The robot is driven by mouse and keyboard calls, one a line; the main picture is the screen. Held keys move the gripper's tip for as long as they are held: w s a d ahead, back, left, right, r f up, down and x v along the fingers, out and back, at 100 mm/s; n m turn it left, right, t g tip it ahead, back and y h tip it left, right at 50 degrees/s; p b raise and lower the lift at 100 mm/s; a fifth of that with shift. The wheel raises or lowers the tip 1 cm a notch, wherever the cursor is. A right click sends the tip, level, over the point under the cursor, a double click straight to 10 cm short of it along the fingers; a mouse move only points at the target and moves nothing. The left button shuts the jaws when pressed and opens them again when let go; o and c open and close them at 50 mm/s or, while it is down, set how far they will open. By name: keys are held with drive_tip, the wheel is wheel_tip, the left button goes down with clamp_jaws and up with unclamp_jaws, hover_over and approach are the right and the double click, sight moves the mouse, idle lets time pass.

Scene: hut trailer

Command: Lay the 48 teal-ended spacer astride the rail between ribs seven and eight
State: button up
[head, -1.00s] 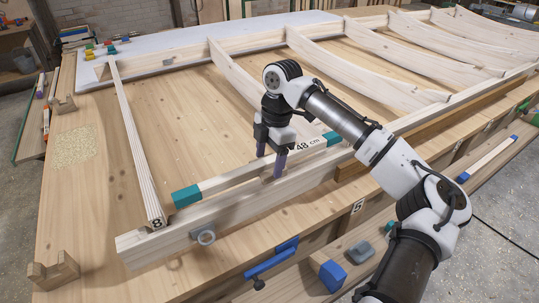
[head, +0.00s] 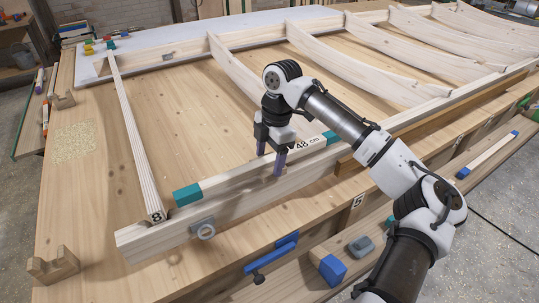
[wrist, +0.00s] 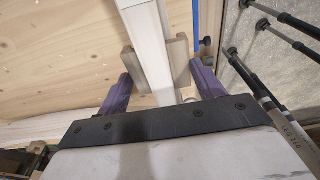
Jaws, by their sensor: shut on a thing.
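The 48 cm spacer (head: 232,173), pale wood with teal ends, lies lengthwise along the front rail (head: 255,192). It appears to sit on or just over the rail's top edge; exact contact is hard to tell. Its left teal end is beside rib eight (head: 135,145), marked 8; its right teal end is partly behind my arm, near rib seven (head: 238,72), whose front end is hidden. My gripper (head: 279,164) points down and is shut on the spacer near its middle. In the wrist view the pale spacer (wrist: 149,45) runs between the two finger pads.
A metal bracket with a bolt (head: 204,229) sticks out of the rail's front face below the left teal end. A blue clamp (head: 272,257) is on the bench front. Several curved ribs stand to the right. A notched wooden block (head: 53,268) stands front left.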

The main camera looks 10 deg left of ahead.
sight(271, 158)
drive_tip(key=shift+f+b, duration=0.3)
drive_tip(key=shift+f, duration=0.6)
drive_tip(key=shift+f, duration=0.6)
idle(0.3)
drive_tip(key=o, duration=1.4)
drive_tip(key=shift+o, duration=0.2)
drive_tip(key=shift+r, duration=0.1)
wheel_tip(271, 158, up, 14)
drive_tip(key=w+d+b, duration=0.1)
drive_tip(key=shift+w+d+f, duration=0.25)
